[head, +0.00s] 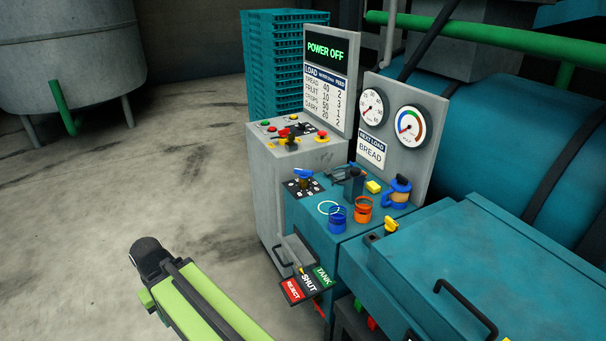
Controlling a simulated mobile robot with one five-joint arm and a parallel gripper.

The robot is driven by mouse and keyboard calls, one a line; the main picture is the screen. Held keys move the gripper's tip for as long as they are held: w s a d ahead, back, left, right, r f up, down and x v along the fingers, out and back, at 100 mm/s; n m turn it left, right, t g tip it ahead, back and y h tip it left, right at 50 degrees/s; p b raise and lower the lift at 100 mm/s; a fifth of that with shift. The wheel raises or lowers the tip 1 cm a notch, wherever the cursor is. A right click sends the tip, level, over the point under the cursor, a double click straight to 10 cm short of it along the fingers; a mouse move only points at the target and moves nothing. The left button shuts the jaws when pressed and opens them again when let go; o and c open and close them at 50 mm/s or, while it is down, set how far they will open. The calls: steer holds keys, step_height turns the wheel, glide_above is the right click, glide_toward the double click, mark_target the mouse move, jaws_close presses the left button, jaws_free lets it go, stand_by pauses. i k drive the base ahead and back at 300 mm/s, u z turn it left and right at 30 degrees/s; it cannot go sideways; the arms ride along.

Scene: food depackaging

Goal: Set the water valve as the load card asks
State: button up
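The load card (371,151) reads "NEXT LOAD BREAD". The board (325,92) reads "POWER OFF" above a table; its bread row appears to give water 40 and feed 2. A blue lever (303,173) sits on a dark marked plate on the teal cabinet top. A second blue-handled fitting (398,190) with a tan body stands farther right; I cannot tell which is the water valve.
A grey console (283,190) carries coloured buttons and a dark lever. Blue and orange cups (363,209) stand on the cabinet. A handle plate marked REJECT, SHUT, TANK (308,283) juts from its front. Stacked teal crates (285,60) stand behind.

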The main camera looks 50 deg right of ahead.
mark_target(303, 173)
steer(key=z, duration=0.15)
steer(key=i, duration=0.9)
steer(key=u, duration=0.1)
